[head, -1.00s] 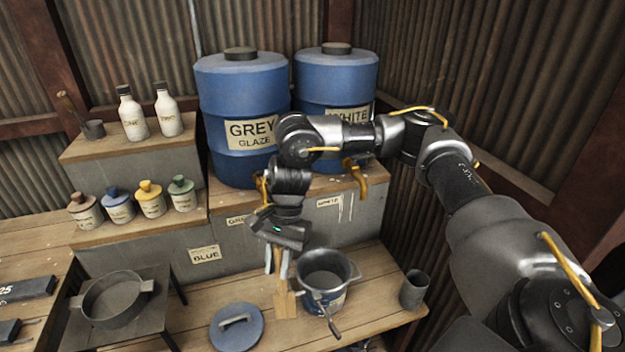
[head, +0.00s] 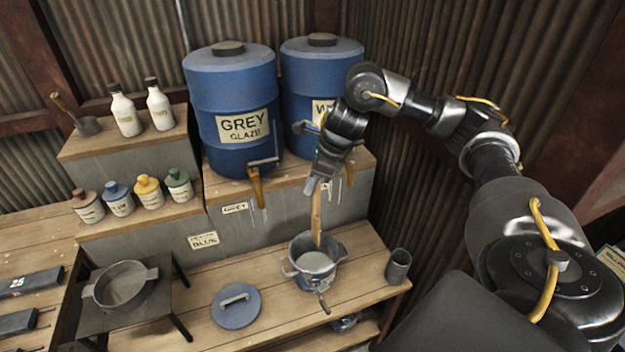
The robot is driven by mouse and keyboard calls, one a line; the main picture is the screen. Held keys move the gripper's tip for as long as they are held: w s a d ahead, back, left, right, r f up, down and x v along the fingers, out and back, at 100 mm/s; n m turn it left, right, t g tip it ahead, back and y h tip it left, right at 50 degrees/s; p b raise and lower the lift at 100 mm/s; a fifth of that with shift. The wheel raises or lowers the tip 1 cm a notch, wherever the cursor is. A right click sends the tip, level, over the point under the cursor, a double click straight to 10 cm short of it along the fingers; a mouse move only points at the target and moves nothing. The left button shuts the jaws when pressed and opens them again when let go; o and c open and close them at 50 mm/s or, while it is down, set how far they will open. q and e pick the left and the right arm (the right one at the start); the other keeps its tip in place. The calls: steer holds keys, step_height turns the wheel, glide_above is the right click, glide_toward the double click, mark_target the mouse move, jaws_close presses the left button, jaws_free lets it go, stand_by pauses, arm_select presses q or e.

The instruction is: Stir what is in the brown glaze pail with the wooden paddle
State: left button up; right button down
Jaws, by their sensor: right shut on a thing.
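The pail (head: 297,275) is a grey metal pot with side handles on the wooden bench; the contents visible inside look pale grey, and no brown label can be read. My right gripper (head: 317,187) is above the pail, shut on the wooden paddle (head: 316,215). The paddle hangs nearly upright, with its lower end at the pail's mouth near the far inner wall. I cannot tell how deep it reaches or whether it touches the contents. My left gripper is not in view.
A blue lid (head: 236,306) lies left of the pail and a grey cup (head: 398,266) stands right. A pan (head: 122,287) sits on a stand further left. Blue drums (head: 226,95) with taps stand behind on a raised ledge. Small jars (head: 149,193) line a shelf.

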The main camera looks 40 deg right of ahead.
mark_target(314, 225)
step_height(314, 225, down, 4)
steer(key=b, duration=0.3)
steer(key=shift+s+b, duration=0.1)
steer(key=shift+b, duration=0.2)
steer(key=shift+f, duration=0.4)
step_height(314, 225, down, 13)
steer(key=b, duration=1)
steer(key=shift+r, duration=0.15)
